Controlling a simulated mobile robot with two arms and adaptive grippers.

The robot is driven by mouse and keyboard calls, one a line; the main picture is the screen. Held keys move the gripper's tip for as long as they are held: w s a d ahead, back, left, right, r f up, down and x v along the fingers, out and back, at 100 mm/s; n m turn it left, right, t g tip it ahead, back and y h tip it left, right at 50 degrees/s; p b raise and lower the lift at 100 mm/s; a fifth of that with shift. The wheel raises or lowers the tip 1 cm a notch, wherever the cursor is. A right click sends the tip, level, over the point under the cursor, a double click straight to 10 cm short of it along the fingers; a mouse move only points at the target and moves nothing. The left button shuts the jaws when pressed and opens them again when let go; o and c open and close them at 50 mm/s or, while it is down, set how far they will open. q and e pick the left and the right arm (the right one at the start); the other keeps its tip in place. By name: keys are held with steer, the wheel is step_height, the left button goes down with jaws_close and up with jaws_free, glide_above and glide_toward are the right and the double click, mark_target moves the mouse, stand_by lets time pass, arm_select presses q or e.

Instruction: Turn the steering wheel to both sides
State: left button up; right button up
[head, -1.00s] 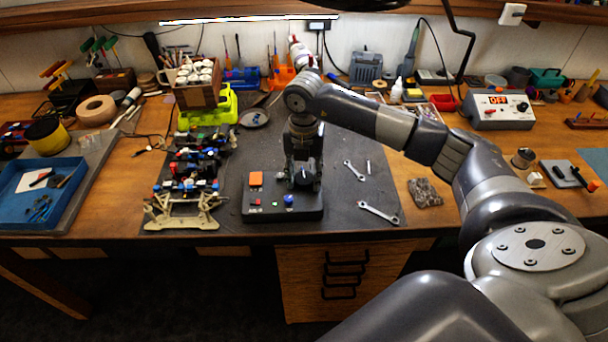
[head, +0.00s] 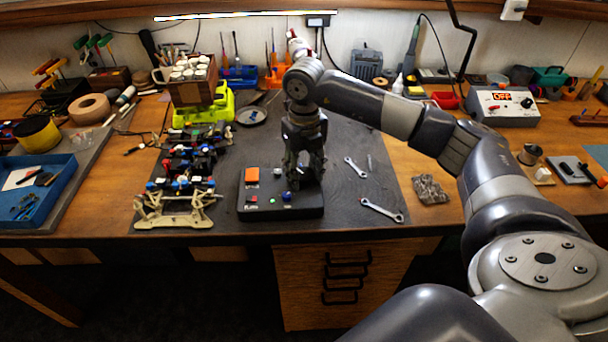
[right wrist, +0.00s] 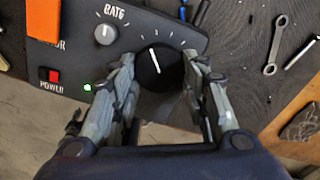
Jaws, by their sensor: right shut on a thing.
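The black control box (head: 262,211) lies on the dark mat and carries an orange block, a red power switch and a blue-topped part. My right gripper (head: 297,187) points down over the box's right part. In the right wrist view its fingers (right wrist: 160,62) are shut on the round black knob (right wrist: 158,70), one finger on each side. The knob's white line points up, slightly left. The open RC car chassis (head: 180,212) stands left of the box, its beige front end toward me. No wheel-shaped steering wheel shows. My left gripper is out of view.
Two wrenches (head: 381,210) lie right of the box. A wooden box of white-capped bottles (head: 192,90) stands behind the chassis. A blue tray (head: 62,190) is at the far left. A power supply (head: 503,107) stands at the back right.

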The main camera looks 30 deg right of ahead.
mark_target(305, 175)
steer(key=shift+n, duration=0.6)
steer(key=o, duration=1)
steer(key=shift+o, duration=0.2)
step_height(305, 175, up, 12)
steer(key=shift+b, duration=0.3)
